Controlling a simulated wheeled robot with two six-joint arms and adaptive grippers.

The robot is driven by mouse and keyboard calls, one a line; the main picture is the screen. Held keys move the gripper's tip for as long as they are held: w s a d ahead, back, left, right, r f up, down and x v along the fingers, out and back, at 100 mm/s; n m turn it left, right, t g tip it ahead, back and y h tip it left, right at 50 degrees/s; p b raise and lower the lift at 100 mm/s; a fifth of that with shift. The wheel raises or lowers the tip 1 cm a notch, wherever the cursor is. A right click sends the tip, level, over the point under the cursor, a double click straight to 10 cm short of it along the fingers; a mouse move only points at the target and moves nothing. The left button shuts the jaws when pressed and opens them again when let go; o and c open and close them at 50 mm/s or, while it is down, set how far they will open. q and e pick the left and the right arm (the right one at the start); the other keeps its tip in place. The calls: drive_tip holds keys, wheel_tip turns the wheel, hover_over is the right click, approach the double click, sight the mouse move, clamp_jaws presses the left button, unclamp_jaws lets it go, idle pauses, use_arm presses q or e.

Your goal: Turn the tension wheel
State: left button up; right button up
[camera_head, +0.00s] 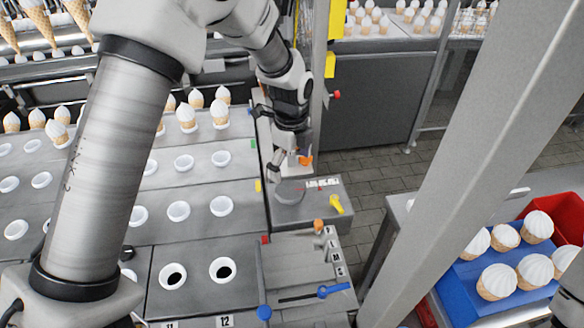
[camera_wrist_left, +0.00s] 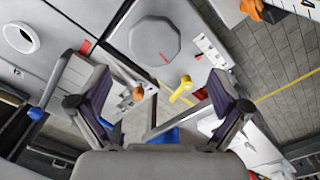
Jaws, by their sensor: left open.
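The tension wheel, a grey faceted knob (camera_head: 290,193), sits on the grey panel at the right end of the cone machine. In the left wrist view it is a large octagonal disc (camera_wrist_left: 155,43) with a small red mark near its lower edge. My left gripper (camera_head: 289,171) is above the wheel, pointing down. In the left wrist view its two fingers (camera_wrist_left: 158,92) are spread wide with nothing between them, and the wheel lies beyond the fingertips. Contact with the wheel does not show. My right gripper does not show.
Beside the wheel are a yellow lever (camera_head: 337,205), an orange knob (camera_head: 319,226) and a blue-handled slider (camera_head: 332,291). Cone plates (camera_head: 185,190) with holes lie left. A grey post (camera_head: 480,150) crosses the right side. A blue tray (camera_head: 462,303) of cones stands beyond it.

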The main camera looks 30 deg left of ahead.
sight(291, 191)
use_arm(q)
drive_tip(key=shift+s+d+f, duration=0.15)
drive_tip(key=shift+s+d, duration=0.05)
drive_tip(key=shift+s, duration=0.05)
drive_tip(key=f, duration=0.1)
drive_tip(key=s+f+p, duration=0.1)
drive_tip(key=shift+d+f, duration=0.2)
drive_tip(key=shift+f, duration=0.1)
drive_tip(key=f, duration=0.3)
drive_tip(key=w+f+p, duration=0.1)
drive_tip(key=shift+a+f, duration=0.25)
drive_tip(key=shift+s+d+r, duration=0.15)
drive_tip(key=shift+s+r, duration=0.05)
drive_tip(key=shift+s, duration=0.05)
drive_tip(key=shift+c, duration=0.4)
drive_tip(key=c, duration=1)
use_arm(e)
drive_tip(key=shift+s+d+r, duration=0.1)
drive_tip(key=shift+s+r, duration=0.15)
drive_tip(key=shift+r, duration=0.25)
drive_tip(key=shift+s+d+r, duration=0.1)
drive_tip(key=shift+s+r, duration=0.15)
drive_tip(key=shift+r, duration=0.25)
